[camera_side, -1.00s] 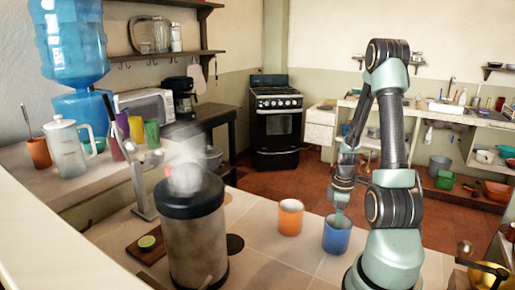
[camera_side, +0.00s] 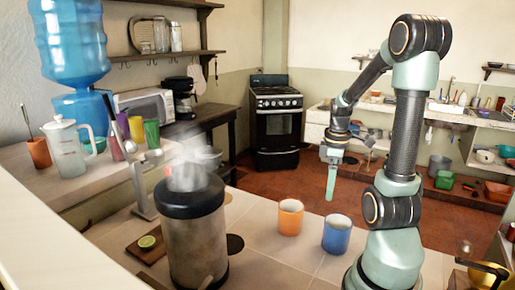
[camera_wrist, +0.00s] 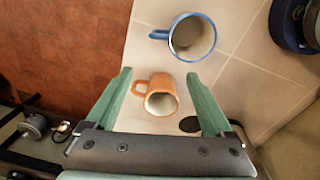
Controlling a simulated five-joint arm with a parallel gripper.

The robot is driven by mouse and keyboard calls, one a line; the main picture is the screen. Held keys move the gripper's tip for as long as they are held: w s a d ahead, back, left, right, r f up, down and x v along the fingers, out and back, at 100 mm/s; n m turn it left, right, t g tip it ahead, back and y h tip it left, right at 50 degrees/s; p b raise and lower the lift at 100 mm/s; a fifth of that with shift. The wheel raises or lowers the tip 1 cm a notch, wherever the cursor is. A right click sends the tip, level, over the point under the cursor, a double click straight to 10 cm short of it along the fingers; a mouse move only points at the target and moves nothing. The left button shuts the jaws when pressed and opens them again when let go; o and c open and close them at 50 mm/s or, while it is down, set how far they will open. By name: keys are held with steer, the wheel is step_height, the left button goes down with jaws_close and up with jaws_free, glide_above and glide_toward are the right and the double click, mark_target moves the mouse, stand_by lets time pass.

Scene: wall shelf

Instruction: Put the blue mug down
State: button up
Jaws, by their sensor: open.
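The blue mug (camera_side: 337,234) stands upright on the tiled counter, just right of the orange mug (camera_side: 290,217). My gripper (camera_side: 331,190) is raised above and behind the blue mug, apart from it and empty. In the wrist view, my gripper's two green fingers (camera_wrist: 158,105) are spread wide with nothing held between them. The blue mug (camera_wrist: 192,37) lies beyond the fingertips at the top, its handle to the left. The orange mug (camera_wrist: 157,96) shows between the fingers but on the counter below.
A steaming metal canister (camera_side: 194,235) stands on the counter left of the mugs. A cutting board with half a lime (camera_side: 147,242) lies beside it. The counter's (camera_side: 262,262) front area near the mugs is clear. The counter ends behind the mugs, with red floor beyond.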

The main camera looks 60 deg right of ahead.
steer(key=w+a+r+t, duration=0.1)
steer(key=w+a+r, duration=0.2)
steer(key=a, duration=0.5)
steer(key=w+a+r+m+t, duration=0.1)
steer(key=w+a+r+t, duration=0.1)
steer(key=a, duration=0.7)
steer(key=w+a+r+m+t, duration=0.1)
steer(key=w+a+r, duration=0.3)
steer(key=a, duration=0.4)
steer(key=shift+w+a+r+t, duration=0.15)
steer(key=shift+w+r+t, duration=0.15)
steer(key=shift+w+t, duration=0.35)
steer(key=shift+a+r+m+y, duration=0.1)
steer(key=shift+a+m+y, duration=0.2)
steer(key=shift+a, duration=0.15)
steer(key=c, duration=0.4)
steer(key=shift+a, duration=0.15)
steer(key=shift+c, duration=0.9)
